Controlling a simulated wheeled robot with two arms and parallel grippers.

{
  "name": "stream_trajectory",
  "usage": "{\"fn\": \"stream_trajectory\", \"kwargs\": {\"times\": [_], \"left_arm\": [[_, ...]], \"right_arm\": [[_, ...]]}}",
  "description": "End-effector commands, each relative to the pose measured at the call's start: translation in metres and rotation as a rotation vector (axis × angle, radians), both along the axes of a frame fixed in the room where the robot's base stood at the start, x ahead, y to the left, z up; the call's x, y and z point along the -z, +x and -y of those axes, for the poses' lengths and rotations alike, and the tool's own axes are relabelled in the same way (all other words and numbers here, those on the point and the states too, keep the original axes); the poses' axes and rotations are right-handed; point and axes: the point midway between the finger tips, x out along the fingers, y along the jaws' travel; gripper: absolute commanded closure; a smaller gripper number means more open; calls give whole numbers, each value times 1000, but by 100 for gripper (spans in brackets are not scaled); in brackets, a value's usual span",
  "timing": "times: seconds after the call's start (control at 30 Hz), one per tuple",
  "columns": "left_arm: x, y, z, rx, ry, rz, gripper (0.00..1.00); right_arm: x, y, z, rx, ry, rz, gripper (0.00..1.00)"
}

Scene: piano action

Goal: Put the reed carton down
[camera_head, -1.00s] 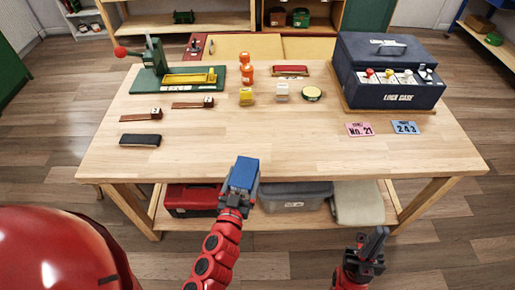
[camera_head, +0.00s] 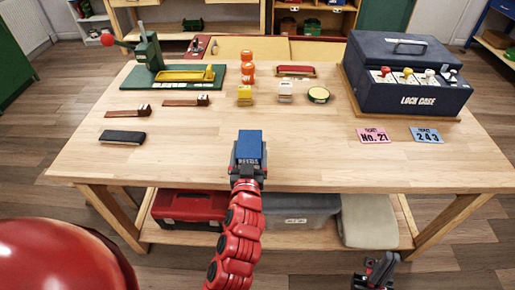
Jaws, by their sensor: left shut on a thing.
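I cannot tell whether the carton touches the tabletop. My right gripper (camera_head: 376,268) is low at the bottom right, in front of the table and away from the carton. Its fingers are too small and dark to tell whether they are open.
A black block (camera_head: 122,137) lies at the front left, and pink (camera_head: 373,136) and blue (camera_head: 426,135) tickets lie at the front right. The lock case (camera_head: 408,85) fills the back right. A green press (camera_head: 160,65) stands at the back left. The front middle is bare.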

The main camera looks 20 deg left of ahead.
Motion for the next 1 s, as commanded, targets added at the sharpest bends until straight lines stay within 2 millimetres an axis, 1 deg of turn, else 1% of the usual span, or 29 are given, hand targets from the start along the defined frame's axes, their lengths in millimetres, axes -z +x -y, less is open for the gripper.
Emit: {"fn": "stream_trajectory", "kwargs": {"times": [0.03, 0.1, 0.2, 0.3, 0.47, 0.6, 0.7, 1.0], "left_arm": [[-4, 13, -1, -3, 0, -2, 95], [-3, 31, -1, -1, 1, 1, 95], [0, 51, -1, -1, 0, -1, 95], [3, 63, -1, 0, -1, -1, 95], [5, 74, -1, 1, 0, -1, 95], [30, 74, -2, 0, -2, -6, 95], [40, 74, -1, 2, -1, -3, 95], [42, 74, -1, 2, -1, -1, 95]], "right_arm": [[-8, 0, 0, 0, 0, 0, 100], [-11, 0, 0, 0, 0, 0, 100], [-14, 0, 0, 0, 0, 0, 100], [-15, 0, 0, 0, 0, 0, 100], [-16, 0, 0, 0, 0, -1, 100], [-15, 0, 0, 0, 0, -1, 100], [-14, 0, 0, 0, 0, -1, 100], [-13, 0, 0, 0, 0, -1, 100]]}}
